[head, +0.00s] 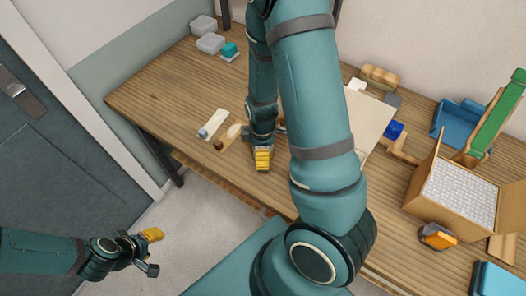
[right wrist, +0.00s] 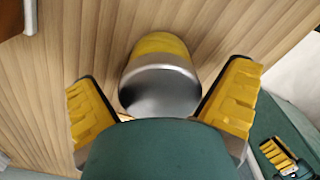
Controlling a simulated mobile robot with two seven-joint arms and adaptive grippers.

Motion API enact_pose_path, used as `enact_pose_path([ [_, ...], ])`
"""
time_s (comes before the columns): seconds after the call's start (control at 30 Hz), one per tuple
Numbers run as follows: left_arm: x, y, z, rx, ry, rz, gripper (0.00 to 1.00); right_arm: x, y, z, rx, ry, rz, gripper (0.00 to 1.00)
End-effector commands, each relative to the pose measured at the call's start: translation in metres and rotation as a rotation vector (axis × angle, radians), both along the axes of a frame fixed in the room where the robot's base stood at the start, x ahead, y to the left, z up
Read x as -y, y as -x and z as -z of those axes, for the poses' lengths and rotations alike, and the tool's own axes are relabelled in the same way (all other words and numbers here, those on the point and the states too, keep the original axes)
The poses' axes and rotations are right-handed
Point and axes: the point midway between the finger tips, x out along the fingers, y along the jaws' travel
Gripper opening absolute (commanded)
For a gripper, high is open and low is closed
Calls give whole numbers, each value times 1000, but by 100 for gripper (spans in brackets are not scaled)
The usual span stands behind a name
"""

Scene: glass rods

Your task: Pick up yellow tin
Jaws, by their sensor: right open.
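The yellow tin (right wrist: 160,45) shows in the right wrist view as a yellow rounded body with a shiny silver end facing the camera, against the wood table. My right gripper (right wrist: 160,92) is open, with one yellow finger on each side of the tin and visible gaps between. The tin cannot be made out in the head view, where my right gripper (head: 262,158) is low over the table's front edge and my arm hides much behind it. My left gripper (head: 149,253) hangs away from the table at lower left, its fingers apart and empty.
The wooden table (head: 160,95) holds a white strip (head: 213,124) left of my right gripper and clear containers (head: 210,43) at the back left. An open cardboard box (head: 425,180), a blue bin (head: 461,125) and an orange-grey item (head: 437,237) stand right. The left tabletop is mostly clear.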

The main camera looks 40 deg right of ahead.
Motion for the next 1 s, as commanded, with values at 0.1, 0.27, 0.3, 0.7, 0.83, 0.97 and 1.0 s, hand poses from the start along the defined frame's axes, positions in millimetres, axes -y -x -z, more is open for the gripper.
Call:
enact_pose_path([
  [0.1, 0, 0, 2, -1, 0, 0, 47, 0, 0, 7, -1, 0, 2, 100],
  [0.27, 0, 0, 2, -1, 0, 1, 47, 0, 0, 6, 0, 0, 1, 100],
  [0.3, 0, 0, 2, -1, 0, 1, 47, 0, 0, 6, 0, 0, 1, 100],
  [0.7, 0, 0, 2, -1, 0, 1, 47, 0, 0, 6, 0, 0, 0, 26],
  [0.83, 0, 0, 1, -1, 0, 1, 47, 0, 0, 6, 0, 0, 0, 26],
  [0.97, 0, 0, -1, 0, 0, 0, 47, 0, -1, -1, 2, 1, 0, 26],
  [1.0, 0, 0, -3, 0, 0, 0, 47, 0, -1, -6, 4, 0, -2, 26],
])
